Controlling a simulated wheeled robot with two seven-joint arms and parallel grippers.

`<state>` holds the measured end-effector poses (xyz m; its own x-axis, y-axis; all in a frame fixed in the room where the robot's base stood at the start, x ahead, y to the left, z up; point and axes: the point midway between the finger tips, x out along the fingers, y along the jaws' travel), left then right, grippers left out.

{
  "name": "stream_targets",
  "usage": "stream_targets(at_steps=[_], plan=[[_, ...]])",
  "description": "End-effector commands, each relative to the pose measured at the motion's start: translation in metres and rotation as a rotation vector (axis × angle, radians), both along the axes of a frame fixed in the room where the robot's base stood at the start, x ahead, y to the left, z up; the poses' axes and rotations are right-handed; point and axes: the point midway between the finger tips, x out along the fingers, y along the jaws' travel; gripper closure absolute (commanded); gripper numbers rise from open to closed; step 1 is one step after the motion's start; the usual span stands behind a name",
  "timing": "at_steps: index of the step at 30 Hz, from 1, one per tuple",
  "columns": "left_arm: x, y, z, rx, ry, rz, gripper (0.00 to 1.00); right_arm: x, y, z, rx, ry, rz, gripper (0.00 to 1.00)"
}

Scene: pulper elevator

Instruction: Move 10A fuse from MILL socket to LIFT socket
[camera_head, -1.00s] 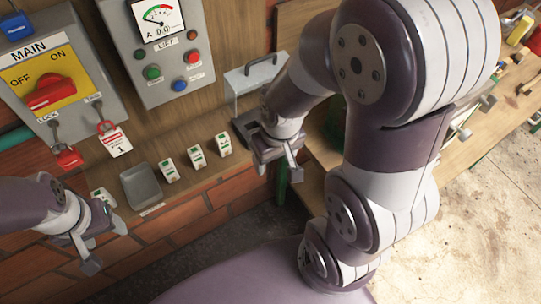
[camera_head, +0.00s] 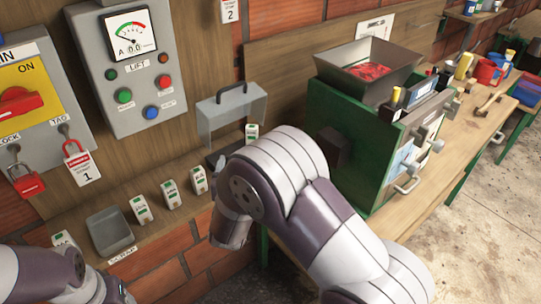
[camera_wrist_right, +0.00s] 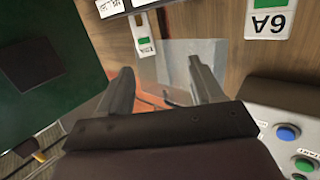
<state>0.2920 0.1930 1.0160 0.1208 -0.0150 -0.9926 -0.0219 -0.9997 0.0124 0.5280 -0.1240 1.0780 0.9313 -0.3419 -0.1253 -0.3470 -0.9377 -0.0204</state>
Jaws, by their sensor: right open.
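A white fuse with a green mark (camera_head: 252,133) stands at the clear cover; its rating is unreadable. It likely shows in the right wrist view (camera_wrist_right: 145,35), just beyond my right gripper (camera_wrist_right: 160,68), which is open with nothing between its fingers. In the head view my forearm hides that gripper. More white-green fuses, left (camera_head: 142,208), middle (camera_head: 171,193) and right (camera_head: 198,180), stand along the ledge. One label reads 6A (camera_wrist_right: 268,20) in the wrist view. Another white piece (camera_head: 62,240) is by my left arm. My left gripper (camera_head: 115,290) is mostly cut off; its jaws are unclear. I cannot read socket names.
The clear cover with a handle (camera_head: 232,108) stands against the board. The LIFT panel (camera_head: 140,75) and MAIN switch (camera_head: 20,103) with a red padlock (camera_head: 27,182) are left. A grey tray (camera_head: 110,230) is on the ledge. A green machine (camera_head: 350,125) stands right.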

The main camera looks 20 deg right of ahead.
Motion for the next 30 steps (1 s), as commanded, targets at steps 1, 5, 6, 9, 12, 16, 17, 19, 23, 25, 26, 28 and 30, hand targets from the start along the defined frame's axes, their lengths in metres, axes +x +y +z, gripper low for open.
stream_targets(at_steps=[1,5,6,9,12,16,17,19,23,25,26,28,30], plan=[[0.000,0.000,-0.009,0.000,0.000,0.000,0.39,-0.002,0.000,-0.006,-0.028,-0.043,-0.031,0.34],[0.000,0.000,-0.006,0.000,-0.001,0.000,0.39,0.001,-0.007,0.002,-0.069,-0.110,-0.086,0.34],[0.000,0.000,-0.003,0.000,-0.001,0.000,0.39,0.008,-0.011,0.004,-0.071,-0.113,-0.092,0.34],[0.000,0.000,0.003,0.000,-0.001,0.000,0.39,0.030,-0.022,0.005,-0.071,-0.113,-0.092,0.34],[0.000,0.000,0.007,0.000,-0.001,0.000,0.39,0.048,-0.030,0.005,-0.071,-0.113,-0.090,0.34],[0.000,0.000,0.009,0.000,-0.001,0.000,0.39,0.062,-0.036,0.004,-0.069,-0.112,-0.087,0.34],[0.000,0.000,0.011,0.000,0.000,0.000,0.39,0.065,-0.038,0.003,-0.070,-0.111,-0.088,0.34],[0.000,0.000,0.017,0.000,-0.001,0.000,0.39,0.077,-0.044,0.001,-0.071,-0.111,-0.088,0.34],[0.000,0.000,0.024,0.000,-0.001,0.000,0.39,0.099,-0.053,-0.003,-0.069,-0.112,-0.087,0.34],[0.000,0.000,0.025,0.000,-0.001,0.000,0.39,0.106,-0.056,-0.004,-0.069,-0.111,-0.087,0.34],[0.000,0.000,0.025,0.000,-0.001,0.000,0.39,0.108,-0.057,-0.004,-0.069,-0.111,-0.087,0.34],[0.000,0.000,0.025,0.000,0.000,0.000,0.39,0.109,-0.057,-0.005,-0.070,-0.112,-0.086,0.34],[0.000,0.000,0.024,0.000,0.000,0.000,0.39,0.109,-0.057,-0.005,-0.070,-0.112,-0.085,0.34]])
